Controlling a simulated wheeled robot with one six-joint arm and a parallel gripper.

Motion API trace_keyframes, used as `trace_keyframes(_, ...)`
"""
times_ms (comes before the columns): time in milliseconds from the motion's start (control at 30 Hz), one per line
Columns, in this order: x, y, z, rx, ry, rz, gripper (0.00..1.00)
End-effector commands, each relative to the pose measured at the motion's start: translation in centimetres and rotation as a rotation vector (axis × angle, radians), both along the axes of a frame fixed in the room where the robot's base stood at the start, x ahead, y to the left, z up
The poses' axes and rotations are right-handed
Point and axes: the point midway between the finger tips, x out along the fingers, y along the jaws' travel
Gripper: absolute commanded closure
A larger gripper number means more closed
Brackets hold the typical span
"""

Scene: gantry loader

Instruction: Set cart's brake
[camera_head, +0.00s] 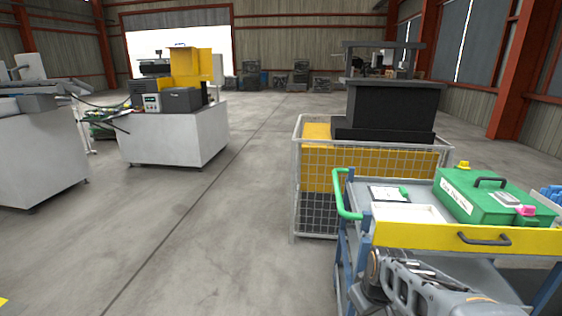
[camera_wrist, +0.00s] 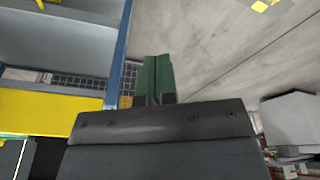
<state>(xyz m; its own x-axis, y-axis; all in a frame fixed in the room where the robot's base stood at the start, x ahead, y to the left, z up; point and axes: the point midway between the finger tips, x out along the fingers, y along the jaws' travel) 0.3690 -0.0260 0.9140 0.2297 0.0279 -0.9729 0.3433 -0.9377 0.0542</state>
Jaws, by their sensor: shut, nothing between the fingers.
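The cart (camera_head: 350,235) stands at the lower right in the head view, with a blue frame, grey top and green push handle (camera_head: 343,195). Its yellow drawer front (camera_head: 400,234) has a dark pull. In the wrist view its blue post (camera_wrist: 122,65), grey shelf panel (camera_wrist: 60,65) and yellow front (camera_wrist: 40,113) show at the left. My gripper (camera_wrist: 157,70) is shut and empty, with green fingers pointing up the picture just right of the blue post. I cannot tell whether they touch. I cannot make out the brake in either view.
A green case (camera_head: 475,205) and a clipboard (camera_head: 388,194) lie on the cart. A wire cage (camera_head: 297,190) with yellow contents stands right behind it. White machine benches (camera_head: 175,147) stand at the left. The concrete floor (camera_head: 190,260) between is clear.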

Motion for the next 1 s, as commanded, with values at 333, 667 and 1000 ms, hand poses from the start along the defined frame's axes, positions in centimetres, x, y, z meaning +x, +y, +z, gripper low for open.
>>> trace_keyframes(333,-6.1,2.8,10.6,0.062,-0.070,-0.295,1.00)
trace_keyframes(667,-6.8,3.0,11.0,0.073,-0.077,-0.340,1.00)
trace_keyframes(1000,-6.7,3.0,11.0,0.074,-0.078,-0.338,1.00)
